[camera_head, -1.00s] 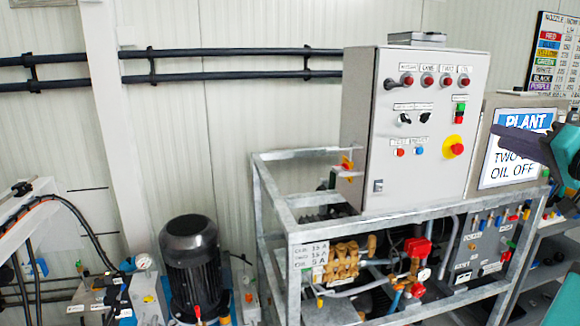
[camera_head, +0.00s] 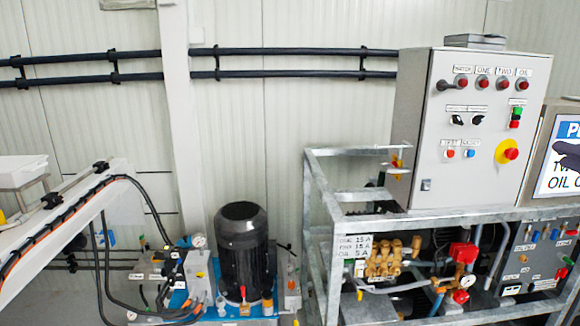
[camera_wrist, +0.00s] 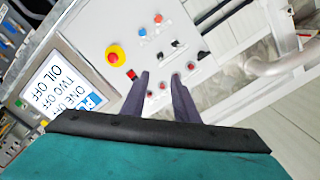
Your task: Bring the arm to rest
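My gripper (camera_wrist: 161,82) shows in the wrist view as two dark fingers, spread apart with nothing between them. Behind the gap lies the front of a grey control cabinet (camera_wrist: 105,22), seen rotated. In the head view only a dark tip of my gripper (camera_head: 569,152) shows at the right edge, in front of the white and blue sign screen. The rest of my arm is outside the head view. No contact with the cabinet shows.
The control cabinet (camera_head: 445,185) stands on a galvanised frame (camera_head: 318,210) with pump fittings (camera_head: 383,258). A sign screen (camera_head: 560,185) is at its right. A black motor (camera_head: 242,245) stands left of the frame. Black pipes (camera_head: 290,51) run along the wall.

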